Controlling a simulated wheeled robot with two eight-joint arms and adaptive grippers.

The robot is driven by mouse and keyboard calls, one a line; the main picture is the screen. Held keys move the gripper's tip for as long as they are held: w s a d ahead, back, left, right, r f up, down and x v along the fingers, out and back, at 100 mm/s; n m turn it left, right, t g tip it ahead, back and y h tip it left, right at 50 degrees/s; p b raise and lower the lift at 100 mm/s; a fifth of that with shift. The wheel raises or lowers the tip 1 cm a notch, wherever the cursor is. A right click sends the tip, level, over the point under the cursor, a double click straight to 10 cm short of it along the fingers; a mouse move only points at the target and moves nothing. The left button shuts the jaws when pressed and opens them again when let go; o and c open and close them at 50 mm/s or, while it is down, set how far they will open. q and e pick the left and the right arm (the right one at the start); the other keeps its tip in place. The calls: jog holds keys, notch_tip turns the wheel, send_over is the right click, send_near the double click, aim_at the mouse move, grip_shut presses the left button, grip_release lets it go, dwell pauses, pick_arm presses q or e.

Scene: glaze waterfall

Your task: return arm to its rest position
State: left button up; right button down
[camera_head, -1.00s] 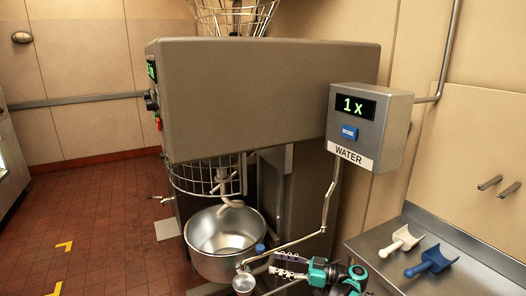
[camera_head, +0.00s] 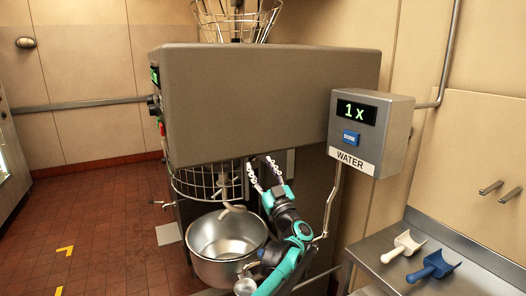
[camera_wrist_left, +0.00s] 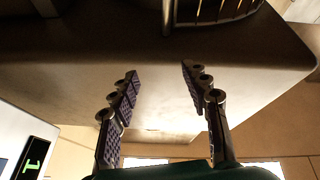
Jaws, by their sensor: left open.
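My left arm, teal and black, rises from the bottom of the head view beside the mixer bowl. My left gripper (camera_head: 260,162) points up in front of the mixer's column, right of the wire bowl guard. Its two fingers are apart with nothing between them. In the left wrist view the open fingers (camera_wrist_left: 160,72) face the pale underside of a large dark-edged body. My right gripper is not in view.
The steel bowl (camera_head: 225,242) stands under the mixer head (camera_head: 260,105). The water dispenser (camera_head: 371,131) reads "1x". A white scoop (camera_head: 403,246) and a blue scoop (camera_head: 433,265) lie on the steel counter (camera_head: 385,262).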

pick_arm(q)
jog(key=s+a+r+m+t+h, duration=0.1)
jog(key=s+r+m+h, duration=0.3)
jog(key=h, duration=0.3)
jog(key=s+a+f+m+g+h, duration=0.2)
jog(key=s+f+m+g+h, duration=0.1)
jog(key=s+f+m+h, duration=0.4)
jog(key=s+a+f+n+g+y, duration=0.1)
jog(key=s+a+f+g, duration=0.3)
jog(key=s+f, duration=0.5)
jog(key=s+a+f+n+g+y, duration=0.1)
jog(key=s+a+f+g, duration=0.3)
jog(key=s+f, duration=0.4)
jog(key=s+a+f+n+g+y, duration=0.1)
jog(key=s+a+f, duration=0.5)
jog(key=s, duration=0.9)
notch_tip(320, 180, down, 4)
jog(key=g+y, duration=0.1)
jog(key=g, duration=0.1)
jog(key=shift+a+r+n+g, duration=0.2)
jog(key=shift+n+g, duration=0.1)
jog(key=shift+g, duration=0.1)
jog(key=shift+d, duration=0.1)
